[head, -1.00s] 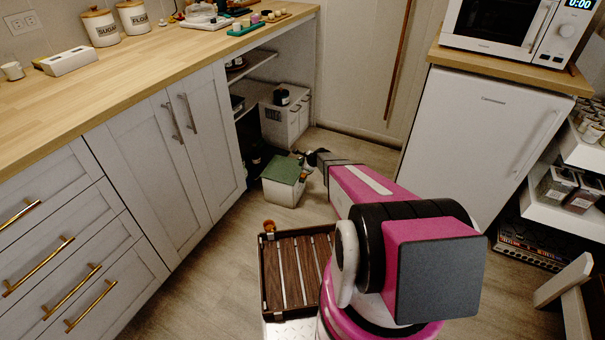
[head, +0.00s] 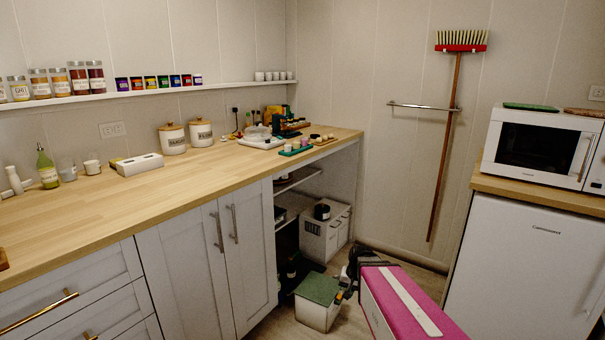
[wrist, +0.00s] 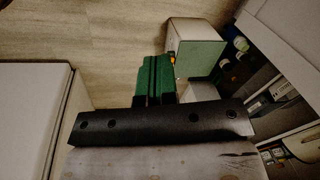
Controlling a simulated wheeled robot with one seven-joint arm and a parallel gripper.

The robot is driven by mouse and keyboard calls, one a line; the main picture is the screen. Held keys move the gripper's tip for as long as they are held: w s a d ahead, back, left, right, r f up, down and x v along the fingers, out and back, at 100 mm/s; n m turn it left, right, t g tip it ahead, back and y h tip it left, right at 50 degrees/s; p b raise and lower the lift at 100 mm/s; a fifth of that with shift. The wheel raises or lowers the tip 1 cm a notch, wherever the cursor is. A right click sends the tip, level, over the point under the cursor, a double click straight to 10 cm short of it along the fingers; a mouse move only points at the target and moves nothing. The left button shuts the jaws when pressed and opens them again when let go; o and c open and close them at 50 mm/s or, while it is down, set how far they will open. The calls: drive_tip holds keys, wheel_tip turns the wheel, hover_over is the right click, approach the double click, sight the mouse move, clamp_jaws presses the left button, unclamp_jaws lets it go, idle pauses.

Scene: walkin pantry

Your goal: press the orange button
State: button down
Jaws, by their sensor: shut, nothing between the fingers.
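I cannot make out an orange button for certain in either view now. A small orange-yellow spot (wrist: 172,60) shows beside my fingertips in the wrist view, too small to identify. My gripper (wrist: 155,58) has green fingers that are together and empty. In the head view my dark gripper (head: 347,284) is low near the floor, partly hidden by my pink arm. It appears close to a white box with a green top (head: 319,290), which also shows in the wrist view (wrist: 200,50). A dark green appliance (head: 290,122) stands at the counter's back corner, its details unclear.
The wooden counter (head: 150,210) runs along the left above white cabinets. An open shelf bay holds a small white cabinet (head: 322,238). A microwave (head: 535,145) sits above a white fridge (head: 535,270) at right. A broom (head: 448,140) hangs on the back wall.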

drive_tip(key=s+d+r+n+g+h, duration=0.1)
drive_tip(key=s+r+n, duration=0.1)
drive_tip(key=s+r, duration=0.2)
drive_tip(key=s, duration=0.2)
drive_tip(key=shift+s+d+r+n+h, duration=0.2)
drive_tip(key=shift+s+d+n+h, duration=0.2)
